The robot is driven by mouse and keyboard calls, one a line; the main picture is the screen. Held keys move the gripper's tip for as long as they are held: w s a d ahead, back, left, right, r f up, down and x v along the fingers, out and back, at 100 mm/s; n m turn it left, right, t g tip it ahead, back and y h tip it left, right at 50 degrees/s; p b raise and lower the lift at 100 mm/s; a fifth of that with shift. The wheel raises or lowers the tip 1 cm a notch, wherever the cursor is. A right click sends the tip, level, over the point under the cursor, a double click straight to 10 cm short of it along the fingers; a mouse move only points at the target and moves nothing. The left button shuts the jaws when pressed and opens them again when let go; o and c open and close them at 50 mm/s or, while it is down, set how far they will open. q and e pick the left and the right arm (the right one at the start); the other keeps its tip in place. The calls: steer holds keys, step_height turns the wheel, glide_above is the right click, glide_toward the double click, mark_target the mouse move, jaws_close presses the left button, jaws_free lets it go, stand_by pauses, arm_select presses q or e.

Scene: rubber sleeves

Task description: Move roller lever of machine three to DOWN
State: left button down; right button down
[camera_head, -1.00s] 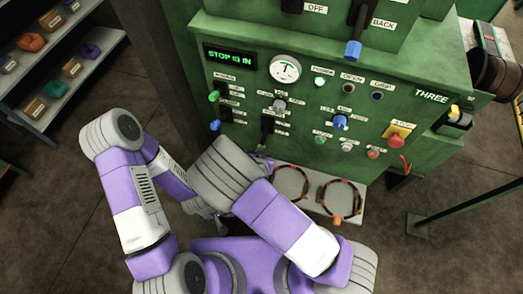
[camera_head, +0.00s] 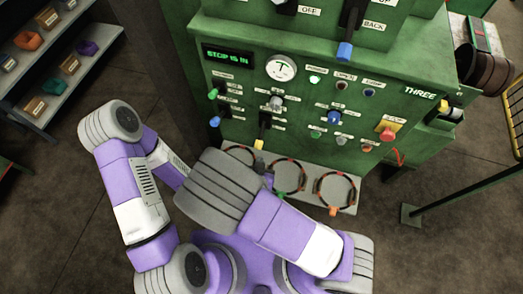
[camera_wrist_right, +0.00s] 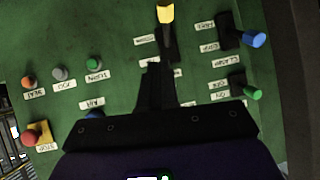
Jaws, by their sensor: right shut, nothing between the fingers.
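Machine three (camera_head: 420,93) is a green panel with levers, knobs and small labels. A black lever with a yellow tip (camera_head: 259,145) is low on its front, pointing down in the head view. The yellow-tipped lever (camera_wrist_right: 166,14) is upper middle in the wrist view. Its labels are too blurred to read, so I cannot confirm it is the roller lever. My right gripper (camera_wrist_right: 154,72) is shut and empty, close to this lever; I cannot tell if they touch. In the head view the right gripper (camera_head: 268,180) is mostly hidden by my arm. My left gripper is hidden.
A green-tipped lever (camera_wrist_right: 252,93) and a blue-tipped lever (camera_wrist_right: 254,40) are near the gripper. A red stop button (camera_head: 387,134) is at the panel's right. A ledge with several cable rings (camera_head: 336,190) juts out below. A shelf (camera_head: 72,85) stands left.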

steer(key=shift+p+v, duration=0.55)
steer(key=shift+v, duration=0.3)
steer(key=shift+f, duration=0.1)
steer(key=s+d+f+g+y, duration=0.3)
steer(key=d+f+g, duration=0.1)
steer(key=f+g, duration=0.1)
steer(key=s+d+f+g+y, duration=0.3)
steer(key=s+d+f+g, duration=0.1)
steer(key=f, duration=0.4)
steer(key=shift+s+n+g, duration=0.2)
steer(key=shift+n+g, duration=0.1)
steer(key=shift+g, duration=0.3)
steer(key=shift+f, duration=0.1)
